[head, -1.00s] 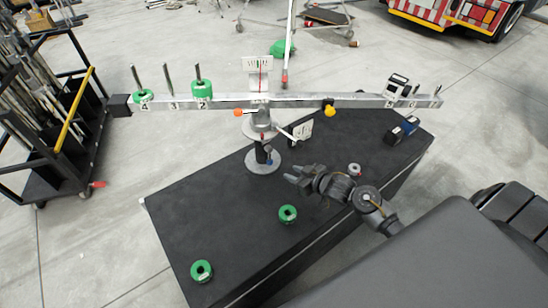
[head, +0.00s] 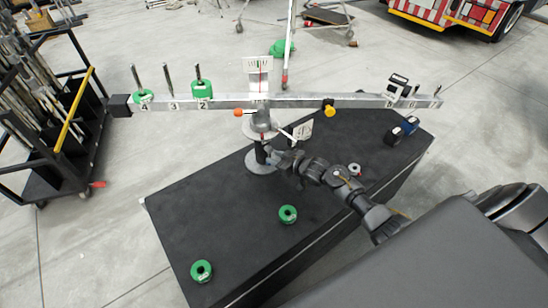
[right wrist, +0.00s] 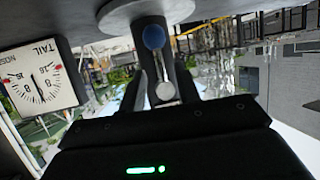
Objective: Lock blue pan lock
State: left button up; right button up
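The blue pan lock, a blue knob (right wrist: 153,37) with a thin silver lever ending in a pale round knob (right wrist: 165,91), shows in the right wrist view in front of the dark post. In the head view it is too small and covered to make out. My right gripper (head: 278,157) is beside the post of the balance stand (head: 260,152), just above the black table. In the right wrist view the fingers of my right gripper (right wrist: 158,92) are apart, with the lever between them; contact cannot be told. My left gripper is not in view.
The long metal beam (head: 225,103) spans above the post, with an orange knob (head: 238,113) and a yellow knob (head: 329,112). A white dial (right wrist: 42,87) is close to the right gripper. Green weights (head: 288,214) (head: 202,271) lie on the black table (head: 190,210).

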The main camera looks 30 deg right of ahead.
jog(key=shift+w+a+f, duration=0.2)
jog(key=shift+w+f, duration=0.1)
jog(key=shift+w, duration=0.3)
grip_shut()
